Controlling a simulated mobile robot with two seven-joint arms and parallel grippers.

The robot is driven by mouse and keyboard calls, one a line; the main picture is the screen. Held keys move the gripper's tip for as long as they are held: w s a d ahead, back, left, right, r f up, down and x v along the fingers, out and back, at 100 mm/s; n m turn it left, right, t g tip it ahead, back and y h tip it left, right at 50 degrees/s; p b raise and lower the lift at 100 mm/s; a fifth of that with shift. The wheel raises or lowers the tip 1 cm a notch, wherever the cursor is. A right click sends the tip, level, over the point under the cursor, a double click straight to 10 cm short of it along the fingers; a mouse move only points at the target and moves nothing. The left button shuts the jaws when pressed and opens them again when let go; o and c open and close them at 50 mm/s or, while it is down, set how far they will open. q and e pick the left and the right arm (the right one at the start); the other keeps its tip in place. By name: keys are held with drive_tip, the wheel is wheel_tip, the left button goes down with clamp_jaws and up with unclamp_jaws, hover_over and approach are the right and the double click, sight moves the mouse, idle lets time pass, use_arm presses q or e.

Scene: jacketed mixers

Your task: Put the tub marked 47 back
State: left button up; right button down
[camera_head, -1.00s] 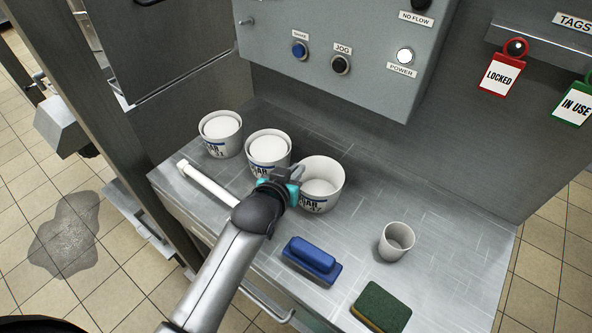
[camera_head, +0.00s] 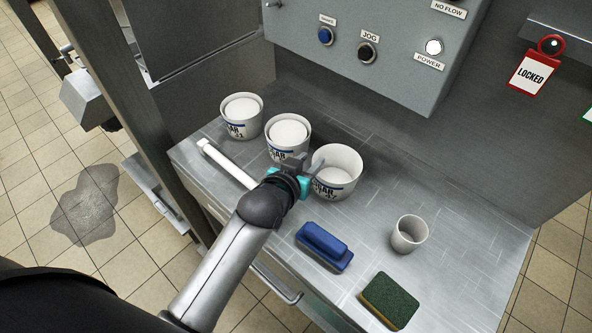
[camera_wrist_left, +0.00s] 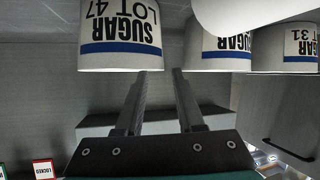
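The tub marked 47 (camera_head: 345,161) is white with a blue band and stands upright on the steel counter, rightmost of three sugar tubs. Its inside shows no white heap. It also shows in the left wrist view (camera_wrist_left: 120,37), upside down, with "SUGAR LOT 47" readable. My left gripper (camera_head: 303,165) is just left of this tub, in front of the middle tub. In the left wrist view its fingers (camera_wrist_left: 165,75) are apart with nothing between them; whether one touches the tub I cannot tell. My right gripper is out of view.
The middle tub (camera_head: 289,130) and the lot 31 tub (camera_head: 242,107) hold white contents. A white rod (camera_head: 228,163), blue brush (camera_head: 325,246), sponge (camera_head: 390,300) and small cup (camera_head: 409,234) lie around the counter (camera_head: 455,240). A control box (camera_head: 385,30) overhangs behind.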

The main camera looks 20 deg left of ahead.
use_arm(q)
drive_tip(key=p+v, duration=0.1)
drive_tip(key=v, duration=0.7)
drive_tip(key=shift+s+r, duration=0.25)
drive_tip(key=shift+s, duration=0.05)
idle(1.0)
